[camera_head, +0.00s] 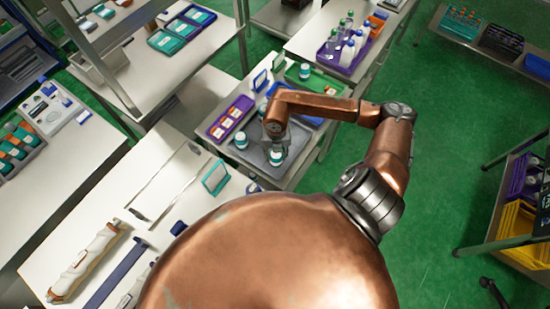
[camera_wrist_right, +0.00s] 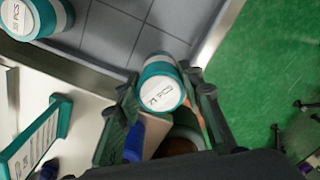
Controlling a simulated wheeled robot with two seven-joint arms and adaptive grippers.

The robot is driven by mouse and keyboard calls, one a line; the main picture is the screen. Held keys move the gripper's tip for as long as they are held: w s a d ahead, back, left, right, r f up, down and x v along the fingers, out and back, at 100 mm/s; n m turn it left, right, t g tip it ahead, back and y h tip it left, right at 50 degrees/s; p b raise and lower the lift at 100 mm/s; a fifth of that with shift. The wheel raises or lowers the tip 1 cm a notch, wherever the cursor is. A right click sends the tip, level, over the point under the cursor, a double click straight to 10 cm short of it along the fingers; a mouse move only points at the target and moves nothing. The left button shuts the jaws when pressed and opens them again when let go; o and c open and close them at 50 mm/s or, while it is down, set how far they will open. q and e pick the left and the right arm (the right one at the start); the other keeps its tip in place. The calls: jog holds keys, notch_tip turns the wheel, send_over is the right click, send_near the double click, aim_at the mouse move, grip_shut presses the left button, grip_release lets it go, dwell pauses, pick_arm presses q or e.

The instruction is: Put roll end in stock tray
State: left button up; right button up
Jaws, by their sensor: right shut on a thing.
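My right gripper (camera_head: 275,142) points down over a grey tray (camera_head: 258,157) on the middle table. It is shut on a white and teal roll end (camera_head: 277,157). In the right wrist view the roll end (camera_wrist_right: 162,90) sits between the two dark fingertips (camera_wrist_right: 165,103), with its white labelled face toward the camera. The tray's gridded floor (camera_wrist_right: 108,35) shows behind it; I cannot tell whether the roll end touches it. Another similar roll (camera_head: 241,140) stands in the tray to the left. My left gripper is not in view.
A purple tray (camera_head: 230,118) with orange-and-white items lies behind left of the grey tray. A teal-framed sign (camera_head: 216,177) stands on the near white table. Green floor (camera_head: 420,170) lies open to the right.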

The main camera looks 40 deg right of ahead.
jog(key=shift+w+a+f, duration=0.1)
jog(key=shift+w+f, duration=0.1)
jog(key=shift+f, duration=0.1)
notch_tip(320, 180, down, 3)
jog(key=shift+r+p, duration=0.1)
jog(key=shift+p, duration=0.5)
jog(key=shift+f, duration=0.2)
jog(key=shift+f, duration=0.15)
jog(key=o, duration=1.2)
jog(key=shift+c, duration=0.2)
jog(key=shift+r, duration=0.2)
